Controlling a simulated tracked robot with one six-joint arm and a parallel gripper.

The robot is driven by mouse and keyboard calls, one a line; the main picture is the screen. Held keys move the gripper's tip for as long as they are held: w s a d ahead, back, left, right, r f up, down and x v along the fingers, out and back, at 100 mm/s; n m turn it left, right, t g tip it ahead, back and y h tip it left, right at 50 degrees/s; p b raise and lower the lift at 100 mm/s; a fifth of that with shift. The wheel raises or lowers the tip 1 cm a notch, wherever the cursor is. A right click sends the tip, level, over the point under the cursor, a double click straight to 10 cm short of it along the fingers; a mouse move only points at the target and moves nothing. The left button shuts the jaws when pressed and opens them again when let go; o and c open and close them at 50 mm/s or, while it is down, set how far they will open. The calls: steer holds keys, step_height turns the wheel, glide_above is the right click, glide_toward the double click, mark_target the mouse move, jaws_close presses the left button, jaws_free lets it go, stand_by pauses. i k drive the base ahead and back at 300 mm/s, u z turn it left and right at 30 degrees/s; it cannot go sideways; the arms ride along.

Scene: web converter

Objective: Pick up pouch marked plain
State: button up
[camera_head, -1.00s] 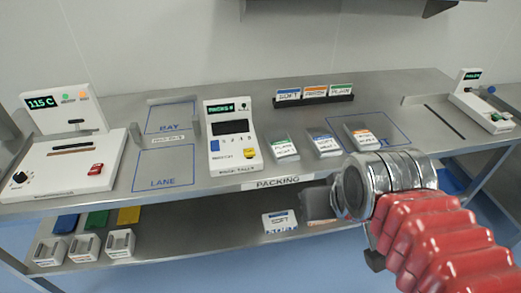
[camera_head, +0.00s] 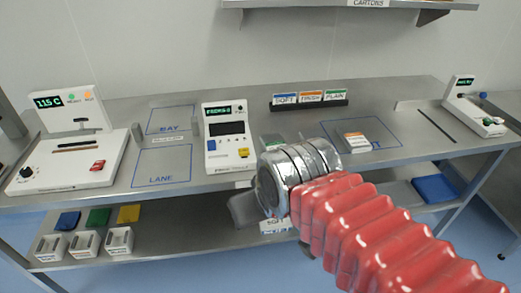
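A small pouch with a green band (camera_head: 272,143) lies on the bench, mostly hidden behind my wrist. Its lettering cannot be read now; the green band matches the green card marked PLAIN (camera_head: 334,96) in the rack. A pouch with an orange band (camera_head: 356,142) lies to the right of my wrist. The blue-banded pouch is hidden behind my arm. My gripper (camera_head: 243,208) points away from me, in front of the bench's front edge. Only a grey part of it shows past the wrist, so its opening is hidden. I see nothing held in it.
A white counter unit (camera_head: 229,138) stands just left of the green-banded pouch. The card rack (camera_head: 310,105) stands behind the pouches. The blue-outlined LANE area (camera_head: 163,167) is clear. A lower shelf (camera_head: 185,238) holds several bins.

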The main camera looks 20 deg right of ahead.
mark_target(269, 141)
steer(key=z, duration=0.05)
steer(key=i, duration=1)
steer(key=u, duration=0.1)
